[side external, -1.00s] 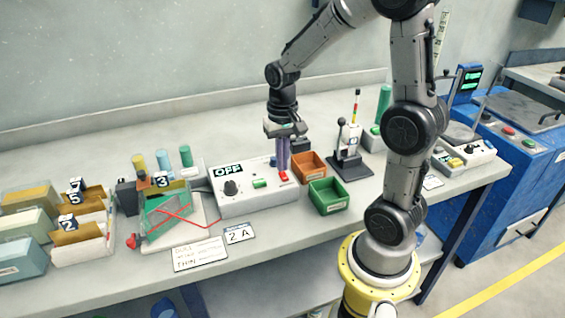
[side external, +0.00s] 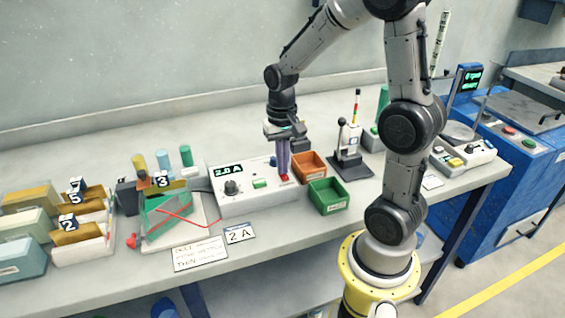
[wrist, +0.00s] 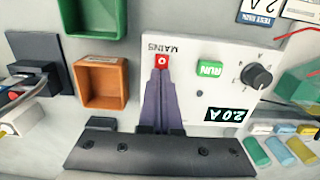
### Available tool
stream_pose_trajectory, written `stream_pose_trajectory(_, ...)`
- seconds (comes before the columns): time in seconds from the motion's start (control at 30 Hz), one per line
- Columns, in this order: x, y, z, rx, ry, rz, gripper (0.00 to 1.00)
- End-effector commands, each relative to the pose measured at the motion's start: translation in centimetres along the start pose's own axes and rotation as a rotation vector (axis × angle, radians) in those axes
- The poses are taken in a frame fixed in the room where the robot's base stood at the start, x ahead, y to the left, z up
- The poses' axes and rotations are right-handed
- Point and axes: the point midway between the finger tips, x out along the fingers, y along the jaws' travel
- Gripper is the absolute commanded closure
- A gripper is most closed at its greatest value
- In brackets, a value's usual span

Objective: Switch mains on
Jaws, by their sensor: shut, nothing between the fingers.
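The power supply box (side external: 232,203) is a white unit on the bench, with a black knob (side external: 231,187), a green RUN button (side external: 260,183) and a display (side external: 228,170) reading 2.0 A. Its red mains switch (wrist: 162,61) sits under the MAINS label in the wrist view. My gripper (side external: 284,176) points down over the right end of the box. Its fingers are shut with nothing between them, and the tips are at the red switch, seemingly touching it. The tips partly cover the switch in both views.
An orange bin (side external: 309,166) and a green bin (side external: 328,195) stand right of the box. A rack with a green panel (side external: 165,215) and red wire stands left. A 2 A card (side external: 239,234) lies in front.

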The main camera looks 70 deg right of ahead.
Motion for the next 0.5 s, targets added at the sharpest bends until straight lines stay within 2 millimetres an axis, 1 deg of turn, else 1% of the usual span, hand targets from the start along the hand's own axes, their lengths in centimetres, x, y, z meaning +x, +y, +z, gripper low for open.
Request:
stream_pose_trajectory(0.03,0.13,0.07,0.47,0.000,-0.009,0.003,1.00)
stream_pose_trajectory(0.2,-0.08,0.06,1.18,-0.001,-0.008,0.003,1.00)
stream_pose_trajectory(0.5,-0.18,0.05,1.42,0.000,-0.006,0.002,1.00)
